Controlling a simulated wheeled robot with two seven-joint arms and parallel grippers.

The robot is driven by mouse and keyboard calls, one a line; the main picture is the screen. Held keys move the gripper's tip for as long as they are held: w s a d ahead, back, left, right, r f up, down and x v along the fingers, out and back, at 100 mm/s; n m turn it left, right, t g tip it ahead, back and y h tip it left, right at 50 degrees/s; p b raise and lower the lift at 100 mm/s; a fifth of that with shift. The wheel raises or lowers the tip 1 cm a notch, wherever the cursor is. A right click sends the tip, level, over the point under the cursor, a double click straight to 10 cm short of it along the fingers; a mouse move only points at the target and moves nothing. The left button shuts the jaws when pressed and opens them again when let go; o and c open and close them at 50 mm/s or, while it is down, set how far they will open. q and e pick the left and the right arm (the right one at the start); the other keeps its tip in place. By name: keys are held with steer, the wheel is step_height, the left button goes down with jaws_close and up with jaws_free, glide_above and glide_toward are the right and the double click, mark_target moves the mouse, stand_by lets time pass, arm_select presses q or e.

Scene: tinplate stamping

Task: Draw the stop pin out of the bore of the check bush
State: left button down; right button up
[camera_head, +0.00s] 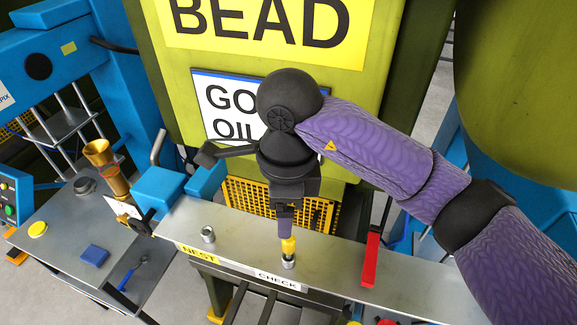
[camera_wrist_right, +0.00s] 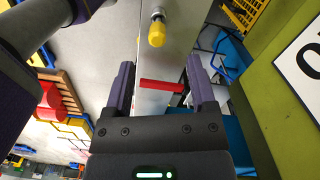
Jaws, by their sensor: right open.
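The stop pin (camera_head: 288,246) has a yellow head and stands upright in the metal check bush (camera_head: 288,263), behind the CHECK label on the grey bench plate. My right gripper (camera_head: 285,226) points down just above the pin's head. In the right wrist view my right gripper (camera_wrist_right: 160,62) shows its two purple fingers wide apart and empty. There the yellow pin head (camera_wrist_right: 157,36) appears beyond the fingertips, apart from both fingers, with the check bush (camera_wrist_right: 158,13) behind it. The pin's lower part is hidden in the bush. My left gripper is not seen.
A second bush (camera_head: 208,235) stands by the NEST label to the left. A red bar (camera_head: 371,260) stands on the plate to the right. A blue clamp-like block (camera_head: 160,187) is at the plate's left end. The plate is clear between these things.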

mark_target(288, 245)
steer(key=f, duration=0.1)
steer(key=f+p, duration=0.1)
steer(key=f, duration=0.1)
steer(key=s+f, duration=0.1)
steer(key=f, duration=0.1)
steer(key=shift+d+p, duration=0.3)
steer(key=shift+p, duration=0.05)
steer(key=f, duration=0.4)
steer(key=shift+w+p, duration=0.25)
steer(key=shift+p, duration=0.1)
steer(key=shift+s+f, duration=0.1)
steer(key=shift+f, duration=0.15)
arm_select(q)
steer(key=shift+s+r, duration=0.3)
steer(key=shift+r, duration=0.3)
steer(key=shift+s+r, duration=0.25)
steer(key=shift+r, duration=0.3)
arm_select(e)
jaws_close()
